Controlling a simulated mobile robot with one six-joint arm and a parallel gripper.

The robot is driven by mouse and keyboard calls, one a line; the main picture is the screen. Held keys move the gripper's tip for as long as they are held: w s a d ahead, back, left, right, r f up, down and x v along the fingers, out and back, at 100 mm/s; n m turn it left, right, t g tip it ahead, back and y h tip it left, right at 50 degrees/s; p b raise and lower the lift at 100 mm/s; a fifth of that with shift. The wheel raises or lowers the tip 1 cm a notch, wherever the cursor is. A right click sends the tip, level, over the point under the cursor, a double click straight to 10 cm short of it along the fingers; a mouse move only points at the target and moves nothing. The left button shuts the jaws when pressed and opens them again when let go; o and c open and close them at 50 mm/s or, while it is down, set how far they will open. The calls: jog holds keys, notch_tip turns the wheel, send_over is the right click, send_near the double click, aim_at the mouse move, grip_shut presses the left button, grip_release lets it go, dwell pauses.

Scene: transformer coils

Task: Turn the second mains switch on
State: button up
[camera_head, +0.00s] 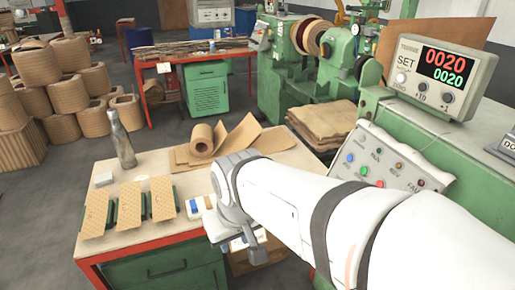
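A slanted control panel (398,168) with small coloured buttons and knobs is on the green machine, partly behind my white arm.
The red-edged workbench (150,235) holds a metal bottle (121,140), three tan coil boards (129,207) and a brown paper roll (202,139). Brown cardboard (325,121) lies behind my arm. Coils (70,95) are stacked at left. Grey floor is free between them.

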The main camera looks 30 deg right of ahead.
jog(key=w+d+f+n+g+h+p, duration=0.1)
jog(key=w+d+f+n+h, duration=0.2)
jog(key=d, duration=0.8)
jog(key=w+d+f+n+g+h+p, duration=0.1)
jog(key=w+d+f+n+g+h, duration=0.1)
jog(key=d+n+h, duration=0.6)
jog(key=w+d+f+n+g+h+p, duration=0.1)
jog(key=w+d+f+n+h, duration=0.2)
jog(key=d, duration=1.2)
jog(key=shift+w+f+n+g+h, duration=0.2)
jog(key=shift+w+n+h, duration=0.45)
jog(key=shift+h, duration=0.3)
jog(key=shift+w+f+n+g+h, duration=0.2)
jog(key=shift+w+n+h, duration=0.45)
jog(key=shift+h, duration=0.3)
